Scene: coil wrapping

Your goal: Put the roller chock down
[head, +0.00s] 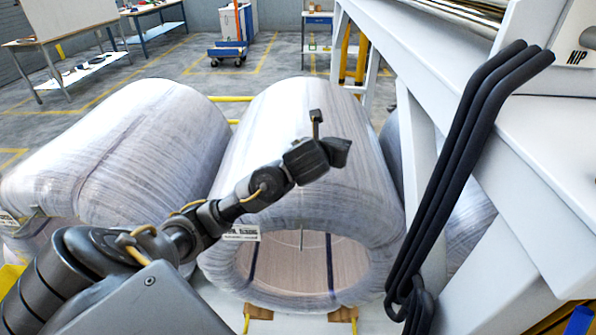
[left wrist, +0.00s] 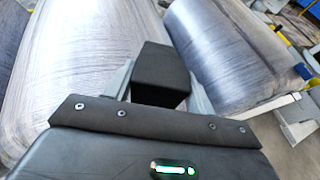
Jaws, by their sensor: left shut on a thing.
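My left gripper (head: 324,150) reaches in from the left, above the wrapped middle coil (head: 290,110). It is shut on a black block, the roller chock (head: 340,152), which sticks out from its tip. In the left wrist view the roller chock (left wrist: 160,75) shows as a dark block between the grey fingers. Behind it, wrapped coils lie to either side, with a gap between them. Whether the chock touches the coil beneath it I cannot tell. My right gripper is not in view.
Another wrapped coil (head: 130,140) lies at the left. Wooden blocks (head: 343,314) sit under the middle coil's near end. A blue cart (head: 228,52) stands on the open floor behind.

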